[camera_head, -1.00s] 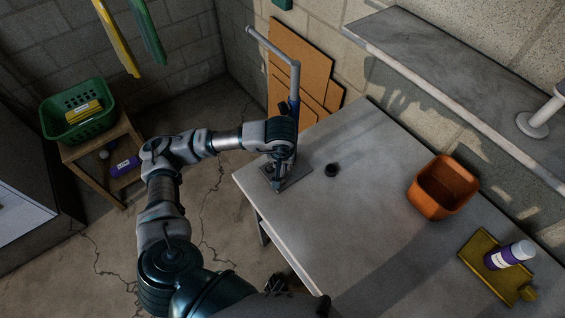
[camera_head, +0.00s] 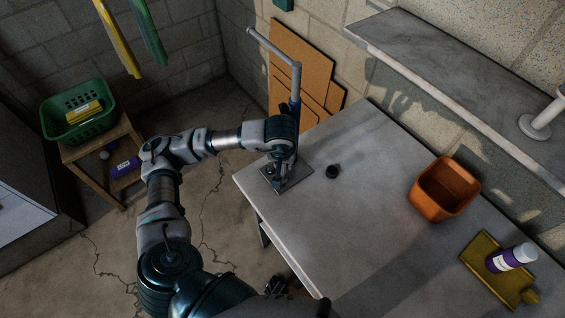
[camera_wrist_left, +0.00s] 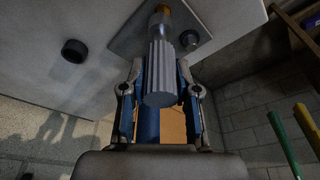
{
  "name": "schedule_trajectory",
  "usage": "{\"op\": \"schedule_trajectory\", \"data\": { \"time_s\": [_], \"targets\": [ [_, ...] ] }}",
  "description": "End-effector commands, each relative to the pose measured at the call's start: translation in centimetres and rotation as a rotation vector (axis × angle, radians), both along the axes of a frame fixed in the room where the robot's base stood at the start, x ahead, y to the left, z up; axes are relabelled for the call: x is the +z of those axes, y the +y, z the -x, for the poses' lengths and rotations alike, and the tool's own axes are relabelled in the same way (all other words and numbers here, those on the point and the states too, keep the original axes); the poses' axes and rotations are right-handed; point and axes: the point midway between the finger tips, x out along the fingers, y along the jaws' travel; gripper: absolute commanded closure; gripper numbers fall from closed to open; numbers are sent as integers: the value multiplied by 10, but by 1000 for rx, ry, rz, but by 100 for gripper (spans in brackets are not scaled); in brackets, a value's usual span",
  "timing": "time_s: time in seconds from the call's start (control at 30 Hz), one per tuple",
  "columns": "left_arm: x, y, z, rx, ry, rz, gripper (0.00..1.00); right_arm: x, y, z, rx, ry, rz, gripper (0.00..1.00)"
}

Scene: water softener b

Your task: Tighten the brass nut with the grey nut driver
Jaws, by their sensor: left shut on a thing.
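My left gripper (camera_head: 281,176) is over the flat metal plate (camera_head: 297,174) at the table's left corner, pointing down. In the left wrist view its two fingers (camera_wrist_left: 160,88) are shut on the grey nut driver (camera_wrist_left: 158,75), a ribbed grey cylinder. The driver's far end points at the plate (camera_wrist_left: 128,42). A brass-orange piece (camera_wrist_left: 161,8), probably the brass nut, shows at that end. I cannot tell whether the driver is seated on it. A small dark part (camera_wrist_left: 190,38) is on the plate beside the driver. A dark shape at the bottom of the head view may be my right gripper.
A grey pipe with a blue lower part (camera_head: 294,104) rises behind my gripper. A black round piece (camera_head: 332,171) lies on the table, right of the plate. The table's middle is clear.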

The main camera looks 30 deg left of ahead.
Motion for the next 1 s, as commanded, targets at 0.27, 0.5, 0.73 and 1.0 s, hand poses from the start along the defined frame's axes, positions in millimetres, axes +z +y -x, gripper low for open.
{"op": "schedule_trajectory", "data": {
  "time_s": [0.27,0.5,0.73,1.0],
  "targets": [
    [-1,1,0,0,2,0,100,0,0,0,0,1,1,60],
    [-2,4,2,1,0,2,100,-5,1,2,0,3,1,60],
    [-1,5,4,1,-2,4,100,-7,0,3,0,4,1,60],
    [-1,5,4,1,-2,4,100,-7,0,3,0,4,1,60]
  ]
}}
